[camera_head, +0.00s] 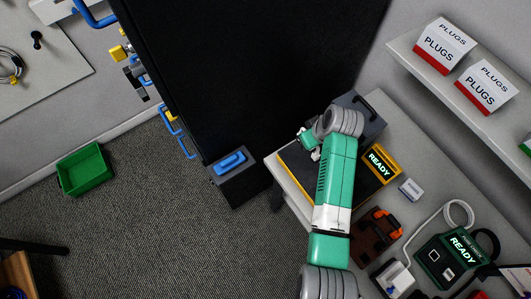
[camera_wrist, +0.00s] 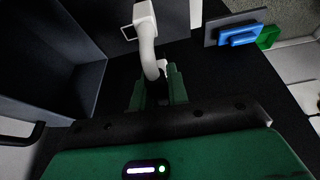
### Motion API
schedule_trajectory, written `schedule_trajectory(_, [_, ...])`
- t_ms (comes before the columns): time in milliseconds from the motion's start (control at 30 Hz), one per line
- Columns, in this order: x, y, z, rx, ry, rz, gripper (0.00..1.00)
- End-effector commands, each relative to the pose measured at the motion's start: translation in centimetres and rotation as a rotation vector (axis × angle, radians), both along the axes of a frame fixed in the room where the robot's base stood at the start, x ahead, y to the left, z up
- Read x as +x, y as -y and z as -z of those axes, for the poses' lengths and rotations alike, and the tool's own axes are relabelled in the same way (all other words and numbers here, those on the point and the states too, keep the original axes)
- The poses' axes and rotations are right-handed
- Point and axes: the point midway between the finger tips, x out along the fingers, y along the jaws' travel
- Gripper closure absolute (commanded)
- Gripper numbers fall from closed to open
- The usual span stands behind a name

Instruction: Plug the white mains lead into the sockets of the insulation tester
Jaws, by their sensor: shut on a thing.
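My gripper (camera_wrist: 158,90) has green fingers closed on a white lead (camera_wrist: 149,55) in the wrist view. The lead curves up from the fingers to a white end piece (camera_wrist: 143,12). In the head view my gripper (camera_head: 309,143) is over a dark, yellow-edged surface at the bench's left end, partly hidden by my arm. A yellow-framed unit reading READY (camera_head: 381,163) stands just right of my arm. A green unit also reading READY (camera_head: 454,255) stands lower right. I cannot tell which is the insulation tester. Its sockets and the held tip are not clearly visible.
A dark grey case (camera_head: 357,118) stands behind my wrist. A small white box (camera_head: 411,189), an orange-brown tool (camera_head: 376,231) and a white block (camera_head: 394,279) with a lead share the bench. A blue-handled box (camera_head: 230,162) stands left; a green bin (camera_head: 86,170) is on the floor.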

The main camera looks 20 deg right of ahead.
Motion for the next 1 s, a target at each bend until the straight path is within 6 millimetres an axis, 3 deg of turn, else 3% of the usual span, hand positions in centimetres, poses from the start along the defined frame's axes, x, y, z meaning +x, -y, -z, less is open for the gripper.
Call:
schedule_trajectory(33, [-0.1, 1.9, 0.2, 0.001, 0.002, -0.004, 1.0])
schedule_trajectory(100, [-0.3, 3.5, 0.2, 0.002, 0.005, -0.017, 1.0])
schedule_trajectory(233, [-0.6, 5.0, 0.1, 0.003, 0.008, -0.03, 1.0])
schedule_trajectory(567, [-0.6, 5.1, 0.9, 0.003, 0.009, -0.032, 1.0])
schedule_trajectory(1000, [-0.6, 5.1, 5.2, 0.003, 0.009, -0.032, 1.0])
